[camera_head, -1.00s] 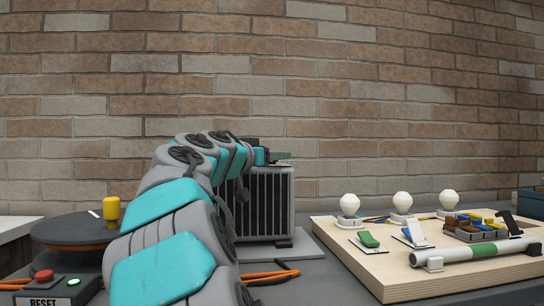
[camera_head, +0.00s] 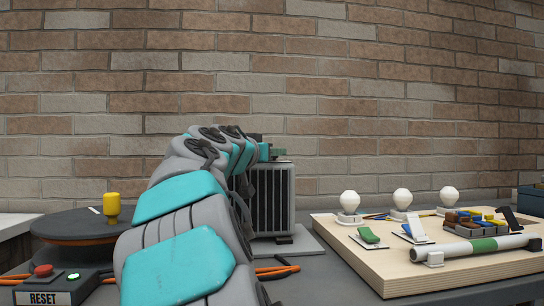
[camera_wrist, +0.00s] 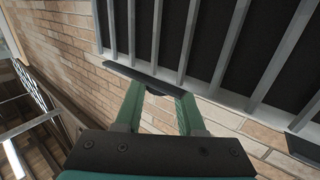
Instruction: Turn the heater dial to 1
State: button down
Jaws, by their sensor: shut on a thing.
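The heater (camera_head: 273,205) is a grey-framed box with a dark, vertically barred grille, standing against the brick wall behind my arm. Its grille fills the top of the wrist view (camera_wrist: 180,45). My gripper (camera_head: 279,153) is at the heater's top edge in the head view. My arm hides the heater's left side.
A wooden board (camera_head: 390,272) with bulbs, switches and a white-green tube lies to the right. At left are a dark round turntable (camera_head: 70,228) with a yellow knob and a RESET button box (camera_head: 50,288). Orange-handled pliers (camera_head: 275,270) lie before the heater.

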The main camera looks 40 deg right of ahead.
jog(key=shift+s+f+n+t+y+b, duration=0.15)
jog(key=shift+n+t+y+b, duration=0.15)
jog(key=shift+n+t+y, duration=0.7)
jog(key=shift+n+t+y+p, duration=0.3)
jog(key=shift+n+t+y, duration=0.4)
jog(key=shift+t, duration=0.6)
jog(key=c, duration=0.5)
grip_release()
jog(key=shift+a, duration=0.1)
jog(key=b+v, duration=0.1)
jog(key=v, duration=0.6)
jog(key=shift+s+a, duration=0.15)
jog(key=shift+a, duration=0.05)
